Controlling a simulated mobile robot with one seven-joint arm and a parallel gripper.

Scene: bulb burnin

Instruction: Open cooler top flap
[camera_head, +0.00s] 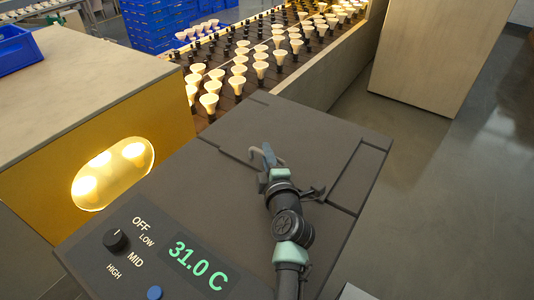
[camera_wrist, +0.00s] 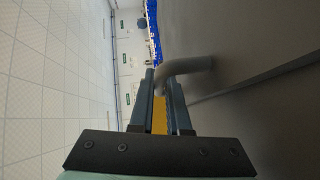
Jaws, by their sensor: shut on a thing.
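The cooler (camera_head: 205,215) is a dark grey box with a flat top and a front panel. Its top flap (camera_head: 290,135) is a dark panel outlined by seams and looks flat with the surface around it. A curved grey handle (camera_head: 256,152) stands on the flap; it also shows in the wrist view (camera_wrist: 190,65). My gripper (camera_head: 268,154) is at this handle with its fingers shut on it. In the wrist view my gripper (camera_wrist: 160,85) has its two fingers on either side of the handle's bent end. The arm hides part of the cooler top.
The front panel has a black knob (camera_head: 115,240), a green display (camera_head: 195,264) reading 31.0 C and a blue button (camera_head: 154,292). A conveyor of lit bulbs (camera_head: 240,70) lies behind. A yellow-sided cabinet (camera_head: 40,175) stands left. Open floor (camera_head: 455,170) lies right.

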